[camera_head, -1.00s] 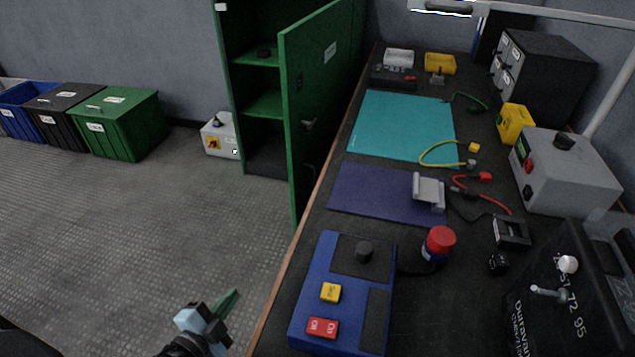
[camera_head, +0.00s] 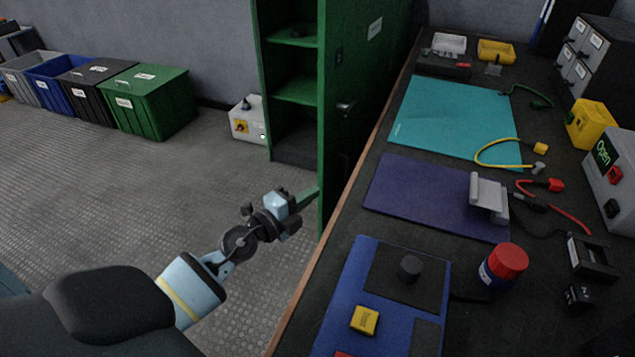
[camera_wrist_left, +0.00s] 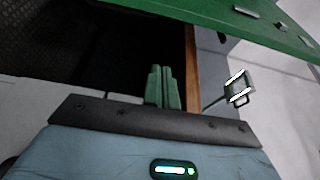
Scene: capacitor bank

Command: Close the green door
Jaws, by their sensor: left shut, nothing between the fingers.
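The green door (camera_head: 365,75) stands open, swung out from the green cabinet (camera_head: 294,58) toward the bench. Its handle (camera_head: 346,106) is on the face toward the bench, and the cabinet shelves show behind the door. My left gripper (camera_head: 312,195) is shut and empty, close to the lower free edge of the door; I cannot tell if it touches. In the left wrist view the shut green fingers (camera_wrist_left: 162,88) show, with a green panel (camera_wrist_left: 230,20) across the top. My right gripper is not in view.
The bench (camera_head: 300,318) runs along the right, close to the door. It holds a teal mat (camera_head: 450,118), a purple mat (camera_head: 425,197) and a blue control box (camera_head: 350,285). Bins (camera_head: 150,103) and a white box (camera_head: 247,122) stand left; the floor between is clear.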

